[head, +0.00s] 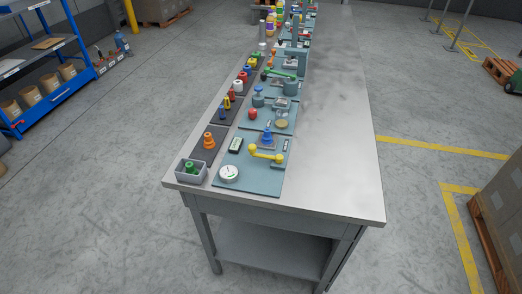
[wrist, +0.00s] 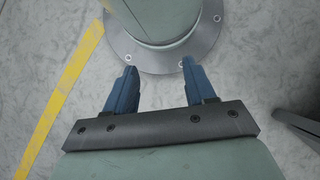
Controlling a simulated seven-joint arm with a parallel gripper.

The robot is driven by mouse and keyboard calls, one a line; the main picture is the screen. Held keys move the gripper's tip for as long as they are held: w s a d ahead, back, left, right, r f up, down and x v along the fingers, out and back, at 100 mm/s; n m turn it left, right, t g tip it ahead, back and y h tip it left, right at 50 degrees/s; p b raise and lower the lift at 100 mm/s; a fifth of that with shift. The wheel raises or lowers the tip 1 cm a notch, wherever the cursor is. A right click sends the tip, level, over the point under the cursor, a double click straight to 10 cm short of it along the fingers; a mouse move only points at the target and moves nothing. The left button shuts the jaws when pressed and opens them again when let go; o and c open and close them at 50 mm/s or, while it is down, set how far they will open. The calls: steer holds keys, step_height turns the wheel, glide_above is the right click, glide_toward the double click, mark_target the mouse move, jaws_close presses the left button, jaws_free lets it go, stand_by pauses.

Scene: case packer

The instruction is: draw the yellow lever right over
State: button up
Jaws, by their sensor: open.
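The yellow lever (head: 266,154) lies on the nearest blue-grey panel (head: 240,178) on the table in the head view. One end has a round yellow knob, and the bar runs to the right from it to a smaller end. A blue knob stands just behind the lever. My gripper (wrist: 155,85) shows only in the wrist view, with its two blue fingers apart and nothing between them. It is over the floor by my own round base, away from the lever. The lever is not in the wrist view.
A white dial (head: 229,174) and a grey bin (head: 191,172) with a green piece sit near the panel's left. A green lever (head: 282,73) and several knobs stand farther back. The right half of the table (head: 335,140) is bare.

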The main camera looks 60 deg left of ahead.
steer(key=w+a+r+n+t+h, duration=0.1)
steer(key=w+a+r, duration=0.3)
steer(key=w, duration=0.5)
steer(key=w+a+r+n+t+h, duration=0.1)
steer(key=w+a+r+n+t, duration=0.2)
steer(key=w, duration=0.7)
steer(key=w+a+r+h, duration=0.2)
steer(key=w+a+r, duration=0.25)
steer(key=w, duration=0.45)
steer(key=w+a+r+n+t, duration=0.1)
steer(key=w+a+r, duration=0.3)
steer(key=a+r, duration=0.4)
steer(key=w+a+r+t, duration=0.2)
steer(key=w+a+r, duration=0.3)
steer(key=a+r, duration=0.3)
steer(key=w+a+r+n+t, duration=0.1)
steer(key=w+a+r, duration=0.3)
steer(key=a+r, duration=0.4)
steer(key=a+r+n+t, duration=0.1)
steer(key=a+r, duration=0.8)
steer(key=r, duration=0.1)
step_height(320, 180, up, 18)
steer(key=n+g+y, duration=0.2)
steer(key=n+y, duration=0.2)
steer(key=n, duration=0.7)
glide_above(252, 145)
step_height(252, 145, down, 14)
steer(key=shift+r, duration=0.25)
